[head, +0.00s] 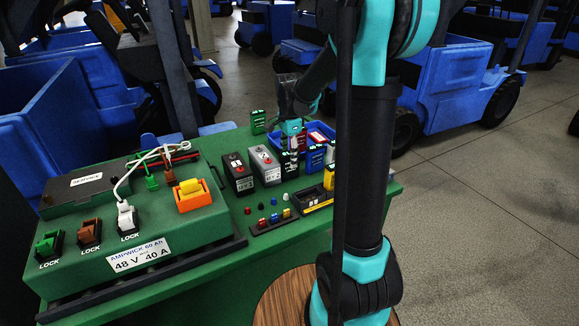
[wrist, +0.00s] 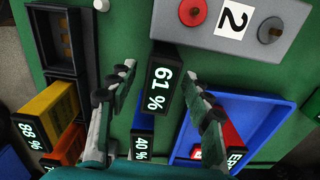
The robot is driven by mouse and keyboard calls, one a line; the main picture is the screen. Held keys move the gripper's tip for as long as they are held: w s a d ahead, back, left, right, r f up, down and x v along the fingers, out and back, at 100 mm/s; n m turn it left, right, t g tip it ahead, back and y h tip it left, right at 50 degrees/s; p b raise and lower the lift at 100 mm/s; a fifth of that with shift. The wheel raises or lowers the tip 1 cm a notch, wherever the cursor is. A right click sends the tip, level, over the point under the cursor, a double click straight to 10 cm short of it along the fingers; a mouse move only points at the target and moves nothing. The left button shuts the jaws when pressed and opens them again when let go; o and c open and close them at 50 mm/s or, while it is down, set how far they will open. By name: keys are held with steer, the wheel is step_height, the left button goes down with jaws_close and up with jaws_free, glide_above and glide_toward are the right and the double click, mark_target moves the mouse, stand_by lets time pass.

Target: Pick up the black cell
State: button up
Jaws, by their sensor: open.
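The black cell (wrist: 163,82), marked 61 %, stands on the green bench top in the middle of the wrist view. In the head view the black cell (head: 289,167) is a dark block below my gripper (head: 291,132), partly covered by it. In the wrist view my gripper (wrist: 162,90) is open, with one finger on each side of the cell. Gaps show between the fingers and the cell, so it is not gripped. How far the fingertips reach down its sides I cannot tell.
A black slotted holder (wrist: 58,68) lies left. A large charger unit (head: 170,225) fills the bench's left.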

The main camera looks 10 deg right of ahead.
steer(key=shift+f, duration=1.7)
jaws_close()
